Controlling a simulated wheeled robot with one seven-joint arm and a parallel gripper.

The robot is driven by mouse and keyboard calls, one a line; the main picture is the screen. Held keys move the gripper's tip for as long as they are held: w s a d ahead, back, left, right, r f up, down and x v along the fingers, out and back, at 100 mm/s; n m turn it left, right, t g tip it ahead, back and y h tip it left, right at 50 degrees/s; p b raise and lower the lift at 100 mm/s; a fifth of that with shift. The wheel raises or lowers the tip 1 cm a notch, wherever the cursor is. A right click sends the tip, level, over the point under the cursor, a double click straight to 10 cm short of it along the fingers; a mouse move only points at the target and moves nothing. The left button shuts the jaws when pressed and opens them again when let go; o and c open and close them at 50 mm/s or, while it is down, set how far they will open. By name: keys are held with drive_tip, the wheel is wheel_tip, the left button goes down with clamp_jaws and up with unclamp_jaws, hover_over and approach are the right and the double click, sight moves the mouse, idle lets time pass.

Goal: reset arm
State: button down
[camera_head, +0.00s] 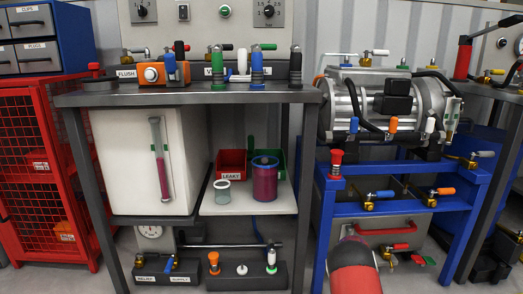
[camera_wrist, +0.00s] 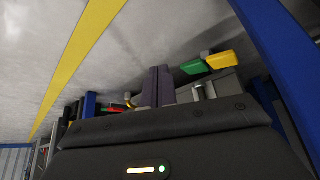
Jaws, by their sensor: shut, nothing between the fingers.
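My gripper (camera_wrist: 158,86) shows in the wrist view. Its two dark fingers stand side by side, pressed together, with nothing between them. A green-handled valve (camera_wrist: 193,67) and a yellow handle (camera_wrist: 220,60) are close by on the right of the fingers, and I see no contact. I cannot make out the gripper in the head view. The rest of the arm's pose is mostly hidden.
A workbench (camera_head: 190,96) with valves on top stands at left centre. A blue frame (camera_head: 400,208) carries a metal drive unit (camera_head: 350,100) and several valves. A red mesh cabinet (camera_head: 35,160) is at left. A blue beam (camera_wrist: 280,45) crosses the wrist view's upper right.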

drive_tip(key=s+a+r+y+p, duration=0.1)
drive_tip(key=s+a+r+p, duration=0.15)
drive_tip(key=r, duration=0.85)
drive_tip(key=s+a+r+y+p, duration=0.15)
drive_tip(key=a+r, duration=0.25)
drive_tip(key=r, duration=0.7)
drive_tip(key=s+a+r+n+y+p, duration=0.1)
drive_tip(key=s+a+r, duration=0.3)
drive_tip(key=s+r, duration=0.3)
drive_tip(key=s+a+r+n+p, duration=0.1)
drive_tip(key=s+a+r, duration=0.35)
drive_tip(key=r, duration=0.55)
drive_tip(key=s+a+r+n+p, duration=0.15)
drive_tip(key=s+r, duration=0.25)
drive_tip(key=s, duration=0.4)
drive_tip(key=s+a+r+n+p, duration=0.1)
drive_tip(key=s+a+r, duration=0.2)
drive_tip(key=s+r, duration=0.35)
drive_tip(key=s+a+n+p, duration=0.1)
drive_tip(key=s+p, duration=0.1)
drive_tip(key=s, duration=1.4)
drive_tip(key=shift+a+f+h, duration=0.2)
drive_tip(key=shift+f+h, duration=0.15)
